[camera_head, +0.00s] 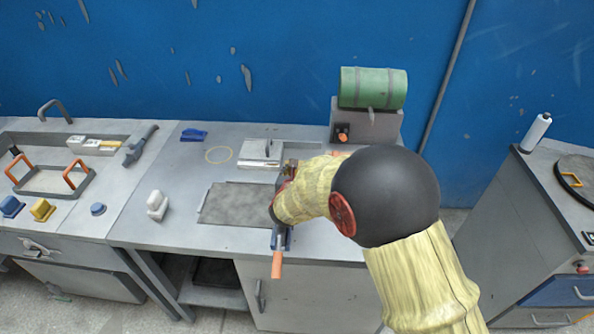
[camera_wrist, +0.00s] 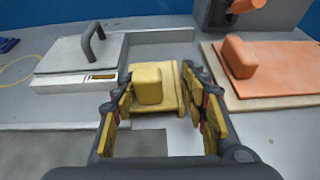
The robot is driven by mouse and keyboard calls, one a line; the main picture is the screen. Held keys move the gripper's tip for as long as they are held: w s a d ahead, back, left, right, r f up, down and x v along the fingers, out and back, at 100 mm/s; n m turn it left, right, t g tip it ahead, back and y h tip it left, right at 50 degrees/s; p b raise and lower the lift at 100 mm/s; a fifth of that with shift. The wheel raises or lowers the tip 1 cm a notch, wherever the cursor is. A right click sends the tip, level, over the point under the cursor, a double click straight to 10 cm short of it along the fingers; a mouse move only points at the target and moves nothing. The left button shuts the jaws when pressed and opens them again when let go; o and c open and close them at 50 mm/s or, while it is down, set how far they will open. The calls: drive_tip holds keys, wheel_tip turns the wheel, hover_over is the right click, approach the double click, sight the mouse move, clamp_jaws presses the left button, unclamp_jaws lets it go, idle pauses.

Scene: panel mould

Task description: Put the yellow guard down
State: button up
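The yellow guard (camera_wrist: 148,84) is a yellow plate with a raised block on it, in the middle of the wrist view. My gripper (camera_wrist: 157,82) has yellow-padded fingers on either side of the guard. The left finger lies against its left edge and the right finger against its right edge, so it appears shut on the guard. Whether the guard's underside touches anything is hidden.
A white block with a grey handle (camera_wrist: 82,60) stands left of the guard, and an orange block on an orange plate (camera_wrist: 268,72) lies to the right. A dark grey panel (camera_head: 238,204) lies on the bench (camera_head: 180,228). A green cylinder (camera_head: 373,88) stands at the back.

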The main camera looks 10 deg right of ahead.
drive_tip(key=o, duration=0.4)
drive_tip(key=shift+r, duration=0.1)
